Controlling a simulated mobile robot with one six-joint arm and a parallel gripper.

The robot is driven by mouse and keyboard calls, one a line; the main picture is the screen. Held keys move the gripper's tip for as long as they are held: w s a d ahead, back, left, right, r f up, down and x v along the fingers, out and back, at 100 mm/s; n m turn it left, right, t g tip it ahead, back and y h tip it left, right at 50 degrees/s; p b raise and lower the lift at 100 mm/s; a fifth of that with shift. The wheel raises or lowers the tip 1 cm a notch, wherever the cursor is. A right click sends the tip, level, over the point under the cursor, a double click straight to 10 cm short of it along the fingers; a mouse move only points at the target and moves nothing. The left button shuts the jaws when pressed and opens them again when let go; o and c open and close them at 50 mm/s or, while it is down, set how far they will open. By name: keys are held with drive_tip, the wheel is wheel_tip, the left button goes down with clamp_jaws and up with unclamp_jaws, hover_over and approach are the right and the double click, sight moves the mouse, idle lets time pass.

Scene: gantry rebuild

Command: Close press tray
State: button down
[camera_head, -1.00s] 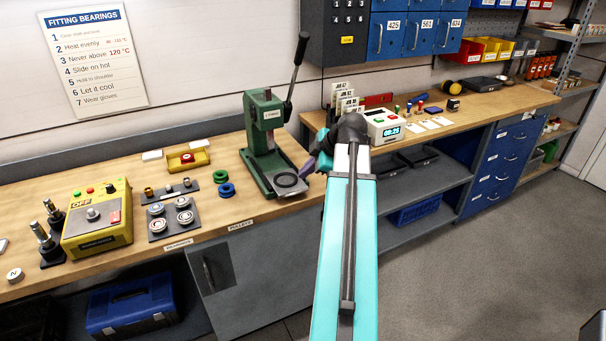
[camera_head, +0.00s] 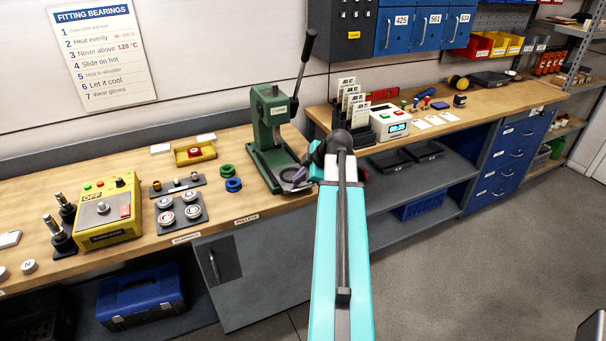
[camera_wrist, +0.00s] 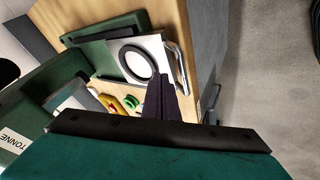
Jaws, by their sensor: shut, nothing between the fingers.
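The green press (camera_head: 268,128) stands at the right end of the near bench, its lever up. Its tray (camera_head: 289,186) sticks out of the base at the front right, partly hidden by my gripper. In the wrist view the tray (camera_wrist: 160,48) is a pale plate with a dark ring on it and a metal bar handle (camera_wrist: 178,66) along its outer edge. My gripper (camera_head: 299,174) is shut and empty, its dark purple fingers at the tray's outer end. In the wrist view the fingertips (camera_wrist: 163,82) appear beside the handle; I cannot tell whether they touch.
Green and blue rings (camera_head: 230,178) lie left of the press. A yellow heater box (camera_head: 105,210) stands further left. To the right, the other bench holds a card rack (camera_head: 352,107) and a display unit (camera_head: 389,122).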

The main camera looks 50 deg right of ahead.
drive_tip(key=shift+w+f, duration=0.25)
drive_tip(key=shift+f, duration=0.05)
drive_tip(key=shift+w+d+f+b, duration=0.1)
drive_tip(key=shift+w+d+b, duration=0.25)
drive_tip(key=shift+w, duration=0.35)
drive_tip(key=shift+w+d+b, duration=0.75)
drive_tip(key=shift+w, duration=1.25)
drive_tip(key=shift+w+d+b, duration=0.8)
drive_tip(key=shift+w, duration=1.15)
drive_tip(key=shift+w+d+b, duration=0.75)
drive_tip(key=shift+w, duration=1.25)
drive_tip(key=shift+s+r, duration=0.1)
drive_tip(key=shift+r, duration=0.1)
drive_tip(key=p+v, duration=0.2)
drive_tip(key=v, duration=0.7)
drive_tip(key=shift+s+r, duration=0.3)
